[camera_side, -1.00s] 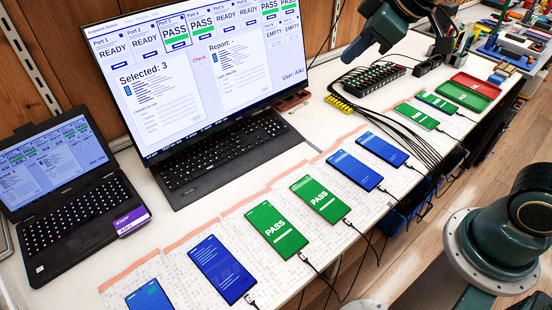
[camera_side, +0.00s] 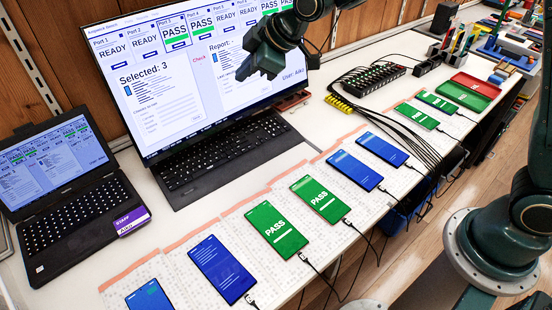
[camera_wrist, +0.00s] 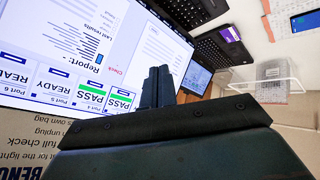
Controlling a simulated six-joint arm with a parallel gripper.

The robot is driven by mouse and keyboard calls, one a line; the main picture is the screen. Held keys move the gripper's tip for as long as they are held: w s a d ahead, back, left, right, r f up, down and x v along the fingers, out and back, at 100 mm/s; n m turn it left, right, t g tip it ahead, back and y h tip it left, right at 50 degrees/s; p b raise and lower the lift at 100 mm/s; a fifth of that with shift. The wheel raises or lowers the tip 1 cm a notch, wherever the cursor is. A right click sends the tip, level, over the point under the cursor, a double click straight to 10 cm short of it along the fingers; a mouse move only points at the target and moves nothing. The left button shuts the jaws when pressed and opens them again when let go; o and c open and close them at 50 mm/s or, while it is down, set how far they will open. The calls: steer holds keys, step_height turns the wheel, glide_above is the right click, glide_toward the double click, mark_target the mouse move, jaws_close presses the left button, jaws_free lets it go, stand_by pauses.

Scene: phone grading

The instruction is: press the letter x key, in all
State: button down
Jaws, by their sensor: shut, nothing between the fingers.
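The black keyboard (camera_side: 222,158) lies in front of the large monitor (camera_side: 190,75) on the white bench. Its single keys are too small to read, so I cannot pick out the x key. My gripper (camera_side: 255,68) is shut and empty. In the side view it hangs in front of the monitor's right half, above the keyboard's right end and apart from it. In the wrist view my gripper's fingers (camera_wrist: 157,88) show against the monitor screen (camera_wrist: 75,50). Part of a black keyboard (camera_wrist: 210,50) shows beyond the screen's edge.
A laptop (camera_side: 70,215) with a purple staff card (camera_side: 132,221) stands at the left. Several phones, blue and green, lie along the front on cables, including a green PASS phone (camera_side: 276,230). A black hub (camera_side: 372,78) and red tray (camera_side: 472,82) are at the right.

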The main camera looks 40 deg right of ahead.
steer(key=w+a+f+n+y, duration=0.1)
steer(key=w+a+f+n, duration=0.2)
steer(key=w+a+f, duration=0.4)
steer(key=n+y, duration=0.2)
steer(key=n, duration=0.1)
glide_above(184, 172)
steer(key=s+d, duration=0.2)
steer(key=s, duration=0.1)
step_height(184, 172, down, 12)
steer(key=shift+s+a+r, duration=0.15)
steer(key=shift+s, duration=0.05)
steer(key=shift+w+f, duration=0.15)
steer(key=shift+f, duration=1.3)
steer(key=shift+w+f, duration=0.2)
steer(key=shift+f, duration=1.25)
steer(key=shift+w+f, duration=0.15)
steer(key=shift+f, duration=1.3)
steer(key=shift+f, duration=0.8)
steer(key=shift+r, duration=0.75)
steer(key=shift+r, duration=0.1)
